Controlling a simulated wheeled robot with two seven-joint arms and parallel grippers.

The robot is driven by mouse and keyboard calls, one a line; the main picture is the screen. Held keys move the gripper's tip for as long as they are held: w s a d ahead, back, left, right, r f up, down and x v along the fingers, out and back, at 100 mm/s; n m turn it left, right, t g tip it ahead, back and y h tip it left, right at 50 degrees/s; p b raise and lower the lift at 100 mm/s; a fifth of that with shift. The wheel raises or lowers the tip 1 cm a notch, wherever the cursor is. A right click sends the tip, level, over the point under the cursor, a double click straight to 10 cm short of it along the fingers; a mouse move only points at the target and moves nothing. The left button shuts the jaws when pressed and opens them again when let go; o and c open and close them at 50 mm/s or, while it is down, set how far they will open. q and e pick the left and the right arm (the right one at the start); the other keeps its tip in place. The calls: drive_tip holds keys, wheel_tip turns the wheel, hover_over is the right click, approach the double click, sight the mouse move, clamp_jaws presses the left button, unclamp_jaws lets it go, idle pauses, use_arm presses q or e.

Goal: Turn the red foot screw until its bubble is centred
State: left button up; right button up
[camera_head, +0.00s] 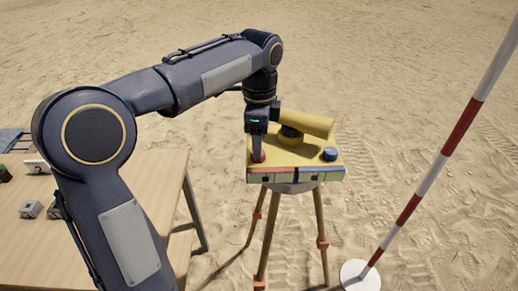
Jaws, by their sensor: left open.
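A yellow levelling instrument (283,153) with a yellow telescope (306,122) stands on a tripod (268,235). The red foot screw (258,158) is at the left of its yellow plate, mostly hidden by my left gripper (257,150). My gripper points down with its open fingers at the red screw; whether they touch it I cannot tell. A blue foot screw (330,154) is at the right of the plate. On the front edge, a pale vial (273,179) lies under a red strip and another (320,176) under a blue strip. Their bubbles are too small to judge. My right gripper is not in view.
A wooden table (172,185) with several small objects (31,209) on it stands at the left, partly behind my left arm. A red-and-white pole (440,160) rises from a white round base (360,277) at the right. Open sand surrounds the tripod.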

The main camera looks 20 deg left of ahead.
use_arm(q)
drive_tip(key=shift+f, duration=1.7)
drive_tip(key=shift+c, duration=0.3)
drive_tip(key=c, duration=0.9)
